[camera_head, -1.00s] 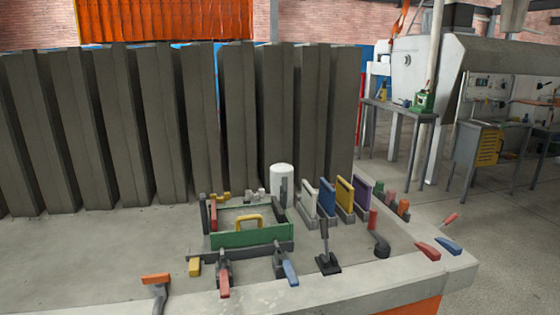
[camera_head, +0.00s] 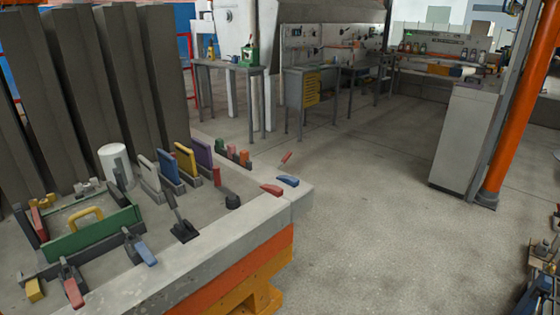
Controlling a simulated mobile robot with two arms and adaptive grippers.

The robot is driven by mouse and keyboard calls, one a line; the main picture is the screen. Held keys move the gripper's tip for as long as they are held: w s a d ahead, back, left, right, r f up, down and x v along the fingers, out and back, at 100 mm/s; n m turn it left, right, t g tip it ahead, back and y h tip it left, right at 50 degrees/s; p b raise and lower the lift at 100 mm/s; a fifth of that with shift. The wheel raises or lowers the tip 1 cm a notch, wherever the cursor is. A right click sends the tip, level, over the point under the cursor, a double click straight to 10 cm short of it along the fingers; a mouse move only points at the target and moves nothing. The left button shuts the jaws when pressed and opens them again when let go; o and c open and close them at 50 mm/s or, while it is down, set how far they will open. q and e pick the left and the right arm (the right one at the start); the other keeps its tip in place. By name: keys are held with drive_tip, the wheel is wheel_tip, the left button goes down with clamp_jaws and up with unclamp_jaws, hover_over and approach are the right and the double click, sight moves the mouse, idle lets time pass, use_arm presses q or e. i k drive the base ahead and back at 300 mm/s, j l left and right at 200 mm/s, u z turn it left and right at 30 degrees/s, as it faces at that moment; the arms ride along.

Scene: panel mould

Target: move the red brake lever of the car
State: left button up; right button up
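Neither of my grippers is in view. Several red-handled things are on the concrete panel (camera_head: 225,240), and I cannot tell which is the car's brake lever. A short red handle (camera_head: 272,189) lies at the panel's right corner beside a blue handle (camera_head: 288,180). A thin red lever (camera_head: 286,157) sticks up tilted just behind them. An upright red grip (camera_head: 217,176) is by a round dark base (camera_head: 232,201). A red clamp handle (camera_head: 74,292) points to the front edge at lower left. No car is visible.
A green box side with a yellow handle (camera_head: 86,217), a blue clamp handle (camera_head: 145,252), a black lever (camera_head: 182,222) and a white cylinder (camera_head: 115,163) crowd the panel. Open concrete floor (camera_head: 370,220) lies to the right, up to a grey cabinet (camera_head: 465,135) and orange post (camera_head: 525,100).

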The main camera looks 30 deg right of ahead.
sight(287, 156)
drive_tip(key=i+l, duration=0.2)
drive_tip(key=l, duration=0.2)
drive_tip(key=i+l, duration=0.2)
drive_tip(key=l, duration=0.2)
drive_tip(key=i+l+z, duration=0.1)
drive_tip(key=l, duration=0.25)
drive_tip(key=i+l, duration=0.35)
